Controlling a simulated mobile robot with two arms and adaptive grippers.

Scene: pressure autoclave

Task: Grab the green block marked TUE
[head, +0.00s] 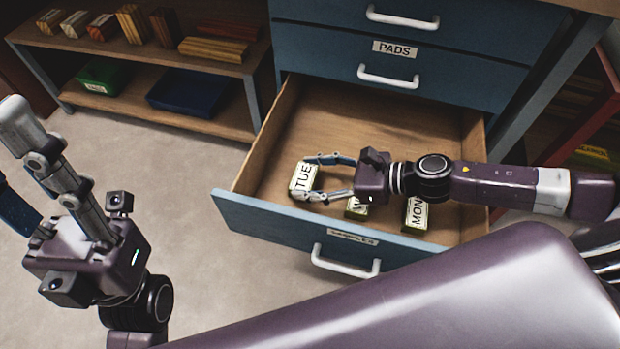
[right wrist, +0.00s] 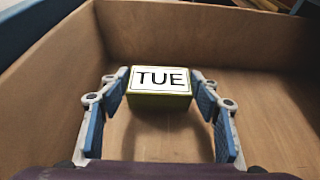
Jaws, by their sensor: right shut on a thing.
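The TUE block (head: 301,179) has a white face with black letters and yellow-green sides. My right gripper (head: 312,178) is shut on it, with one blue-padded finger on each side. In the right wrist view the TUE block (right wrist: 160,82) sits between the fingertips with its label readable. A shadow shows on the drawer floor below it; I cannot tell exactly how high it is. My left gripper (head: 38,172) is at the far left over the floor, apart from the drawer. It looks open and empty, partly cut off by the picture edge.
The open drawer (head: 262,210) also holds a MON block (head: 416,214) and another block (head: 356,209) partly hidden by my right gripper. The PADS drawer (head: 400,69) above is closed. A wooden shelf (head: 150,52) with a green bin (head: 101,76) and a blue bin (head: 186,93) stands at left.

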